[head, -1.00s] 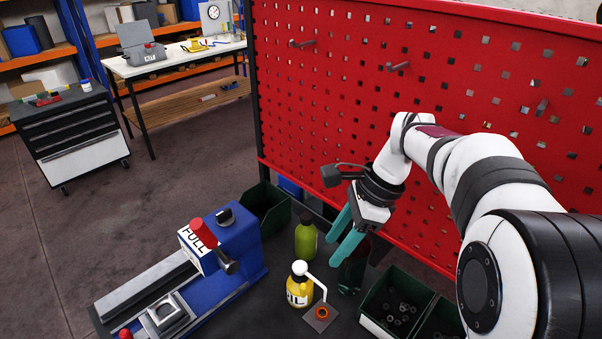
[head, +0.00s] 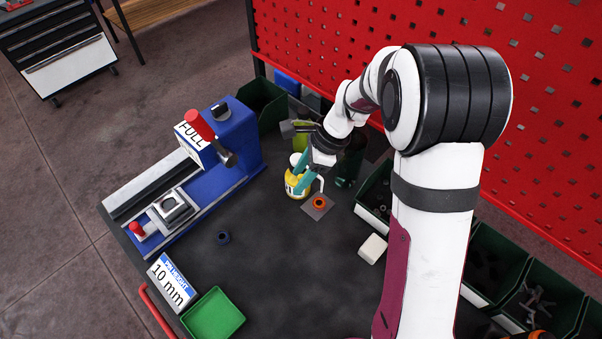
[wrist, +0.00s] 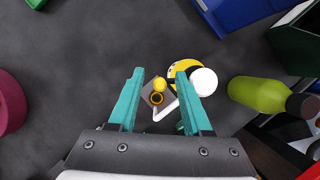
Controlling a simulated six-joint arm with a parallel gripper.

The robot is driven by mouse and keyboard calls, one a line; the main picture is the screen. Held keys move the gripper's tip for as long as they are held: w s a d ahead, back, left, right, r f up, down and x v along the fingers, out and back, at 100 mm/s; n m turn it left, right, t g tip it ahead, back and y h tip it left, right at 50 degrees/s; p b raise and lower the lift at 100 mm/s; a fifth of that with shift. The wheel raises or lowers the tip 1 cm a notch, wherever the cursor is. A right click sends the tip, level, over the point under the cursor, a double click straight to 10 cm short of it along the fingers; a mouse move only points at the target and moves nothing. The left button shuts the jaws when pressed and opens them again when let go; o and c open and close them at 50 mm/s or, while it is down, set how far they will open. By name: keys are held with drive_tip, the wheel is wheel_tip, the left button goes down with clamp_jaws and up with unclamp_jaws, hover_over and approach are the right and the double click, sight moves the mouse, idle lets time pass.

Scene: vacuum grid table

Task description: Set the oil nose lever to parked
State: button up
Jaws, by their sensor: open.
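The yellow oil bottle (head: 292,189) stands upright on the dark table, with a white cap (wrist: 204,81) and a thin white nose lever (wrist: 165,110). My gripper (wrist: 160,74) is open and empty, pointing down above the bottle and plate. In the wrist view its right finger covers part of the bottle and lever. In the head view my gripper (head: 305,178) hides part of the bottle; contact cannot be told.
A green bottle (wrist: 257,93) stands close beside the oil bottle. A blue press with a red-handled lever (head: 200,124) is at left. Dark bins (head: 262,103) line the back.

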clamp_jaws()
idle(1.4)
